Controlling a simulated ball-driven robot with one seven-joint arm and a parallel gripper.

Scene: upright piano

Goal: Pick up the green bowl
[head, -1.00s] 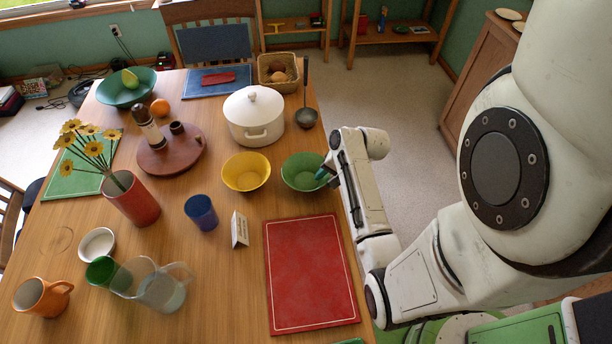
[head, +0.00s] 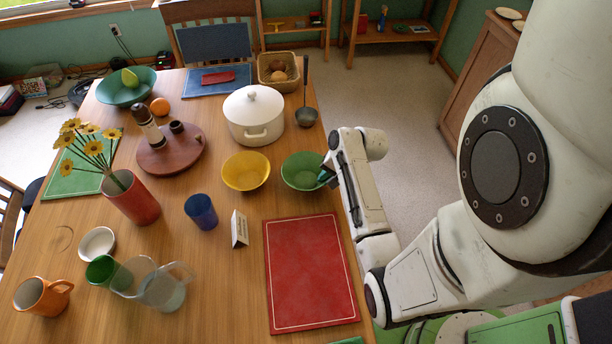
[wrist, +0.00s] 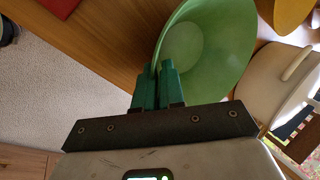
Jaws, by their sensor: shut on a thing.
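The small green bowl (head: 301,171) sits near the right edge of the wooden table, right of a yellow bowl. In the wrist view the green bowl (wrist: 208,45) fills the upper middle. My gripper (head: 326,174) reaches the bowl's right rim from the table's right side. In the wrist view its green fingers (wrist: 158,72) are close together at the bowl's near rim, shut on its wall. The bowl looks upright; I cannot tell whether it is clear of the table.
The yellow bowl (head: 246,171) is close on the left. A white lidded pot (head: 253,118) and a ladle (head: 306,116) stand behind. A red mat (head: 312,275) lies in front. A larger teal bowl (head: 126,87) holding a pear is at the far left.

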